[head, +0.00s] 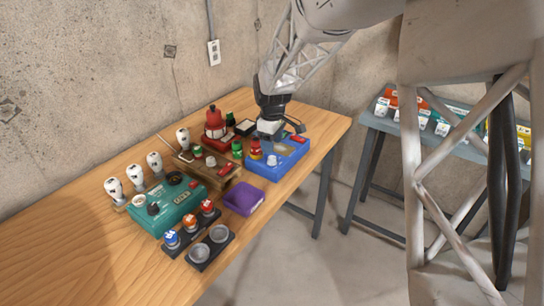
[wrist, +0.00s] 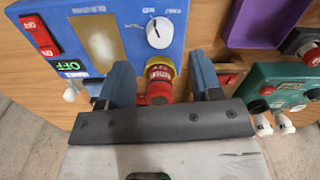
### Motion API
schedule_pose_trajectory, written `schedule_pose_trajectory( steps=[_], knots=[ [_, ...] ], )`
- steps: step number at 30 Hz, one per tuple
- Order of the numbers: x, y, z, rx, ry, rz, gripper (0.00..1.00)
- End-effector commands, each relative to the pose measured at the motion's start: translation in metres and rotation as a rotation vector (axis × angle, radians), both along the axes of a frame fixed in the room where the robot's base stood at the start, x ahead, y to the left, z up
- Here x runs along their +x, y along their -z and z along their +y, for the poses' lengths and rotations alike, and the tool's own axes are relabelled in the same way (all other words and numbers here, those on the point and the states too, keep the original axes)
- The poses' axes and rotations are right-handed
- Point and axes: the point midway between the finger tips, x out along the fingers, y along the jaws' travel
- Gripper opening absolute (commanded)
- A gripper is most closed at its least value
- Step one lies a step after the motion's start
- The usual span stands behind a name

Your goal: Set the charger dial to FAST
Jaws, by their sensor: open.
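The blue box (head: 290,160) stands at the right end of the wooden table; it fills the upper left of the wrist view (wrist: 110,35). It carries a white round dial (wrist: 160,32) with a dark pointer mark, also seen in the head view (head: 272,160). A red button with a yellow band (wrist: 158,72) sits at the box's edge. My gripper (wrist: 162,68) is open, its fingers on either side of the red button in the wrist view; contact cannot be told. In the head view my gripper (head: 268,129) is over the box.
A teal box (head: 165,215) with a black knob (head: 153,208) stands left. A purple tray (head: 244,199) lies in front. A wooden board (head: 207,172), red device (head: 216,125) and several bulbs (head: 154,161) crowd nearby. The table's front left is clear.

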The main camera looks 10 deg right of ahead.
Motion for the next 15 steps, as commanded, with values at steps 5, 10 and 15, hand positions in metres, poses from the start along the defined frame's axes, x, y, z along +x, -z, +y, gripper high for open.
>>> schedule_pose_trajectory(
  steps=[5,10,15],
  knots=[
    [0.0,0.023,0.0,0.0,0.0,0.003,0.59],
    [0.0,0.042,0.0,0.0,0.001,0.001,0.59],
    [0.0,0.054,0.0,-0.001,0.001,0.001,0.59]
  ],
)
